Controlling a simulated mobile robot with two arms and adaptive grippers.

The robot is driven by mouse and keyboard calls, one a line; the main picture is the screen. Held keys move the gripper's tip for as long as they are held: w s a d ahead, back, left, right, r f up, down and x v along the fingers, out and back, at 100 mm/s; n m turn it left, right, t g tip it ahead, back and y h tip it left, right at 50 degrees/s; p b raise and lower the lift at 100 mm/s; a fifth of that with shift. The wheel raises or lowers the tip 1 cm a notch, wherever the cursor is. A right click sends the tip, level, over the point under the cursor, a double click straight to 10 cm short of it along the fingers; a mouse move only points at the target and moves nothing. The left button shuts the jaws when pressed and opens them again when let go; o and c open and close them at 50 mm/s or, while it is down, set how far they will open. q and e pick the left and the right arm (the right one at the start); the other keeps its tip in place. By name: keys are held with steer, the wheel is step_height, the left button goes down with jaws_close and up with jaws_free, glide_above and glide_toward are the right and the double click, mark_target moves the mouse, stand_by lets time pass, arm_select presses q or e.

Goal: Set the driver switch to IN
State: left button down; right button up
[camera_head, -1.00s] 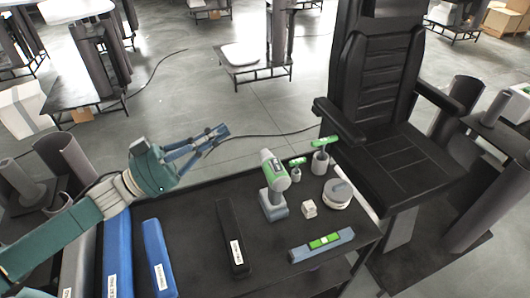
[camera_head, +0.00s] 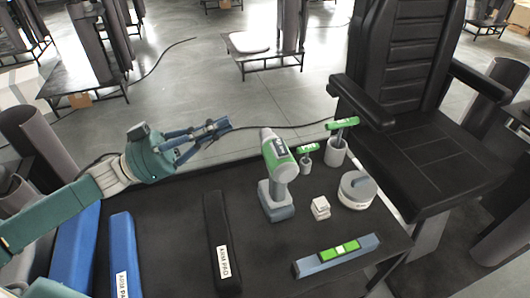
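The driver (camera_head: 279,174) is a green and white power drill on a grey-blue battery foot. It stands upright near the middle of the black table, its head at the top. Its direction switch is too small to make out. My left gripper (camera_head: 226,124) is above the table's far edge, up and left of the driver and apart from it. Its fingers point right; they look close together at the tips, and I cannot tell whether they are open or shut. Nothing shows held in it. My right gripper is not in view.
Right of the driver are a small white block stack (camera_head: 320,208), a round white-grey tape-like item (camera_head: 357,190) and green-topped cups (camera_head: 337,150). A level (camera_head: 337,256) lies in front. A black arm pad (camera_head: 220,245) and blue pads (camera_head: 125,255) lie left. A black chair (camera_head: 420,130) stands right.

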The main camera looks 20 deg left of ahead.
arm_select(q)
step_height(320, 180, down, 4)
steer(key=b, duration=0.3)
step_height(320, 180, up, 4)
steer(key=p, duration=0.2)
glide_above(280, 147)
steer(key=a, duration=0.3)
steer(key=shift+w+a+f+b, duration=0.1)
steer(key=shift+a+f+b, duration=0.1)
steer(key=shift+f+b, duration=0.6)
steer(key=shift+w+a+f+b, duration=0.1)
steer(key=shift+a+f+b, duration=0.1)
steer(key=shift+f+b, duration=0.55)
steer(key=shift+w+a+f+b, duration=0.1)
steer(key=shift+a+f+b, duration=0.1)
steer(key=shift+f+b, duration=0.6)
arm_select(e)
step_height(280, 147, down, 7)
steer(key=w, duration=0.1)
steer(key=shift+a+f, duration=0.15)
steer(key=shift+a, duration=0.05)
arm_select(q)
steer(key=shift+f+p, duration=0.1)
steer(key=shift+p, duration=0.25)
